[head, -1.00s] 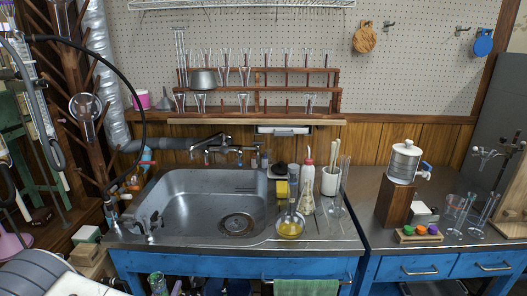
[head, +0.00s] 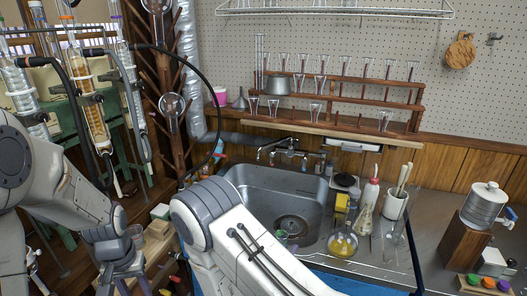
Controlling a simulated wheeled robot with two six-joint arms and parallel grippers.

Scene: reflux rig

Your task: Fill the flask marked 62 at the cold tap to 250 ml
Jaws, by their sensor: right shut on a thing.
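A wall tap set (head: 288,153) stands behind the steel sink (head: 250,190); I cannot tell which tap is cold. My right arm crosses the front of the sink and hides most of my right gripper (head: 286,244). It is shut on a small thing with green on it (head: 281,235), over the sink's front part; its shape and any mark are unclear. My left gripper (head: 120,275) hangs at the bottom left, cut off by the picture edge. A round flask with yellow liquid (head: 342,243) stands on the counter right of the sink. No number 62 is legible.
A conical flask (head: 364,218), a red-capped bottle (head: 368,192), a yellow sponge (head: 342,201) and a white utensil pot (head: 395,204) crowd the counter right of the sink. A wooden peg rack (head: 170,120) and clamped glass columns (head: 93,110) stand at left. A water dispenser (head: 484,205) is at right.

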